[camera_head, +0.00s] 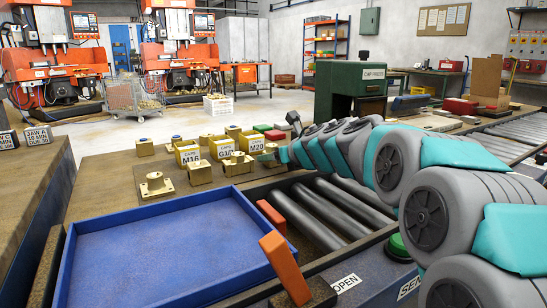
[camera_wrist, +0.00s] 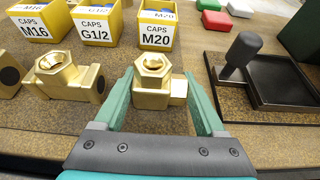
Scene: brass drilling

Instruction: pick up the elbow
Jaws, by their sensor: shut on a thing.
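The elbow (camera_wrist: 152,80), a brass fitting with a hex collar on top and a short branch to the right, sits between the two teal fingers of my gripper (camera_wrist: 163,95) in the wrist view. My gripper is shut on it. In the head view, my gripper (camera_head: 271,157) is low at the bench, in front of the yellow M20 caps bin (camera_head: 253,143), and largely hides the elbow. I cannot tell whether the elbow touches the bench. Another brass fitting (camera_wrist: 67,76) with a dark bore stands just left of my gripper, apart from it.
Yellow bins G1/2 (camera_wrist: 97,22) and M16 (camera_wrist: 40,20) stand behind. A black tray (camera_wrist: 275,90) with an upright black handle (camera_wrist: 241,54) is close on the right. An empty blue tray (camera_head: 165,245), orange blocks (camera_head: 284,265) and rollers (camera_head: 330,208) are nearer in the head view.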

